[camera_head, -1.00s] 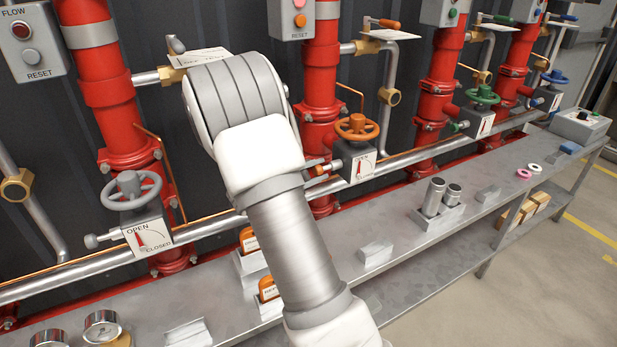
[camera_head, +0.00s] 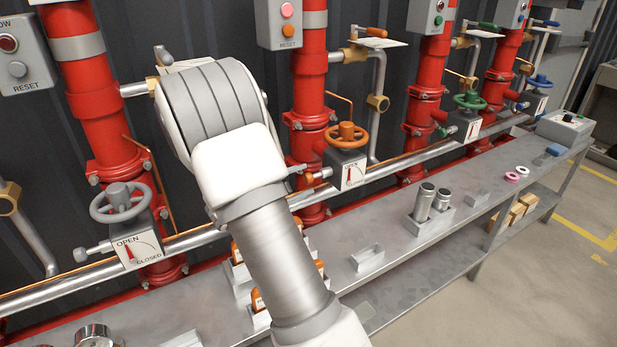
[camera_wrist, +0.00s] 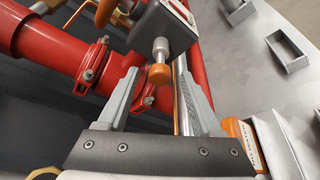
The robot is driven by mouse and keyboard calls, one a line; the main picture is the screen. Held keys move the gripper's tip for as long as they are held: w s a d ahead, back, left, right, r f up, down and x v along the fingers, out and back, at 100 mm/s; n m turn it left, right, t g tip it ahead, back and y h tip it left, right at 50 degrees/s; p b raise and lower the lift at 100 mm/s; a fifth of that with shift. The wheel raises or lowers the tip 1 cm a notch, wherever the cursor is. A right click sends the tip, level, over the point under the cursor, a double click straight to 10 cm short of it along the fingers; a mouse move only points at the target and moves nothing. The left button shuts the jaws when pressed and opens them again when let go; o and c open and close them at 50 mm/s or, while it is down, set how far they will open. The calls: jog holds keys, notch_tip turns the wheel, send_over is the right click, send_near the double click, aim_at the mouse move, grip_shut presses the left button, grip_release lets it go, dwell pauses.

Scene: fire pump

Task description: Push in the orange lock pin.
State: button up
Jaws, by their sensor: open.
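The orange lock pin (camera_head: 311,179) sticks out from the left side of the grey valve box under the orange handwheel (camera_head: 346,135). In the wrist view the pin (camera_wrist: 159,74) shows a pale metal collar and shaft with an orange knob at the end facing me. My gripper (camera_wrist: 158,82) is open, with one finger on each side of the knob in the picture; nothing is held. Whether a finger touches the pin I cannot tell. In the head view my arm hides most of the gripper; a grey finger part shows beside the pin.
Red pipes and a flange (camera_wrist: 93,62) lie close to the left finger in the wrist view. An orange tag (camera_wrist: 240,144) in a holder is near the right finger. The bench (camera_head: 395,262) below carries an empty grey holder (camera_head: 367,258) and two metal cylinders (camera_head: 424,200).

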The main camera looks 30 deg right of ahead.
jog(key=p+v, duration=0.2)
jog(key=v, duration=1.2)
jog(key=shift+s+a+r, duration=0.1)
jog(key=s+r+m+g+y, duration=0.2)
jog(key=s+r+m+y, duration=0.1)
jog(key=s, duration=0.4)
jog(key=s+r+m+g+y, duration=0.2)
jog(key=s+m+y, duration=0.1)
jog(key=s, duration=0.4)
jog(key=s+a+r+m+t+y, duration=0.3)
jog(key=s+a+r+t+y, duration=0.25)
jog(key=s+a+y, duration=0.4)
notch_tip(320, 180, up, 16)
jog(key=p, duration=1.6)
jog(key=shift+w+a+r, duration=0.25)
jog(key=shift+w, duration=0.1)
